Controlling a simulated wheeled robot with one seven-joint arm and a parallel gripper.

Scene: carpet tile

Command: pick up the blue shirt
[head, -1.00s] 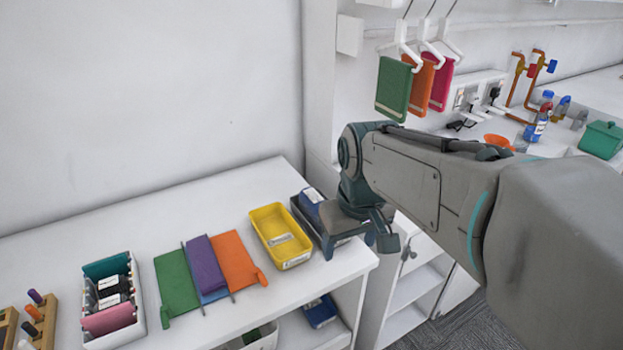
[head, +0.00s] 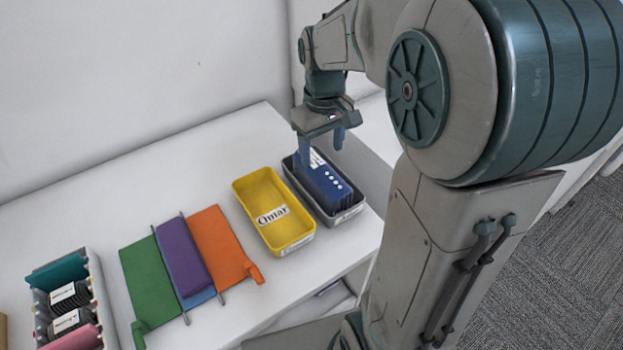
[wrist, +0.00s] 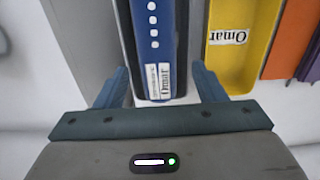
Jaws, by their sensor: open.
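A folded blue shirt (head: 325,188) with white dots and a white label stands in a grey bin (head: 349,215) on the white table. My gripper (head: 320,150) is open and empty, above the back end of the grey bin. In the wrist view my gripper (wrist: 160,88) has its two fingers spread to either side of the shirt's labelled end. I cannot tell how much height lies between the fingertips and the shirt.
An empty yellow bin (head: 300,240) labelled "Omar" stands close to the left of the grey bin. Green (head: 150,280), purple (head: 182,255) and orange (head: 220,245) cloths lie further left, beside a white tray (head: 108,325). A wall rises behind the table.

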